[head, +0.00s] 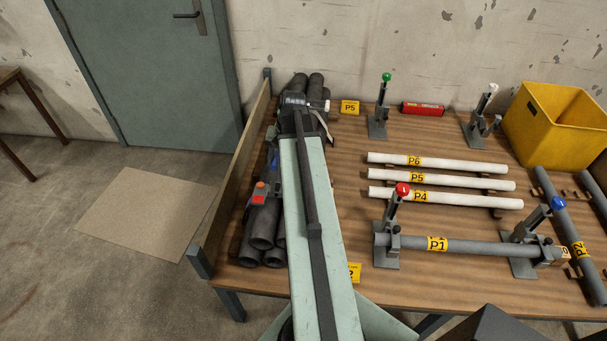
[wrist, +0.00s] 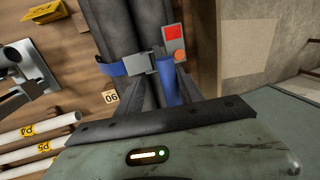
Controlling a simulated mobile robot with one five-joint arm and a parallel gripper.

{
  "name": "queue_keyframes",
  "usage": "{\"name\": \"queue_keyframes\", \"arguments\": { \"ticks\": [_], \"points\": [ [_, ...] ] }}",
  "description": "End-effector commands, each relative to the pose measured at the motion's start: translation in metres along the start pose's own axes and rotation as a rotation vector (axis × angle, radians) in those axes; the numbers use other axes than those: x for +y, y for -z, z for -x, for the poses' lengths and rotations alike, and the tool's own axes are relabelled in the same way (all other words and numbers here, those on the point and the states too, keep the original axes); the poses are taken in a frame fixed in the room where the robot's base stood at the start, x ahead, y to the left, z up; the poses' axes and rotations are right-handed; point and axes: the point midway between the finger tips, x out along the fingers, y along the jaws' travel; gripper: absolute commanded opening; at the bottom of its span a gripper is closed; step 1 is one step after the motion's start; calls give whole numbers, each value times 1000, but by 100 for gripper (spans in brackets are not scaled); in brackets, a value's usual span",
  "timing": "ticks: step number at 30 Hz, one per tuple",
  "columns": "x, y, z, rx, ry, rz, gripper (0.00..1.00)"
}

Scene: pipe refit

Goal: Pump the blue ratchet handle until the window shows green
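The blue ratchet handle (wrist: 168,85) lies over a bundle of dark pipes (wrist: 137,25) in the wrist view. Beside it are a blue strap (wrist: 114,69) and a metal buckle (wrist: 139,63). The indicator window shows red (wrist: 173,33), with an orange knob (wrist: 180,56) next to it. The head view also shows the red window (head: 258,199), left of my arm. My gripper (wrist: 167,88) has one dark finger on each side of the handle, with no clear gap seen, and looks shut on it. My arm hides the gripper and most of the handle in the head view.
A low wooden side board (head: 232,170) edges the bench on the left. White pipes (head: 440,178) and a grey pipe P1 (head: 460,246) in clamps lie to the right. A green-knobbed clamp (head: 379,118) stands at the back. A yellow bin (head: 553,125) is far right.

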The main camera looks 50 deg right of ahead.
Motion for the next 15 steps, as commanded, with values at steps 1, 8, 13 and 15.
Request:
{"name": "queue_keyframes", "arguments": {
  "ticks": [1, 8, 13, 15],
  "points": [
    [2, 0, 0, 0, 0, -1, 44],
    [28, 0, -1, 1, -1, -2, 44],
    [32, 0, 0, 0, 0, 1, 44],
    [32, 0, 0, 0, 0, 1, 44]
  ]
}}
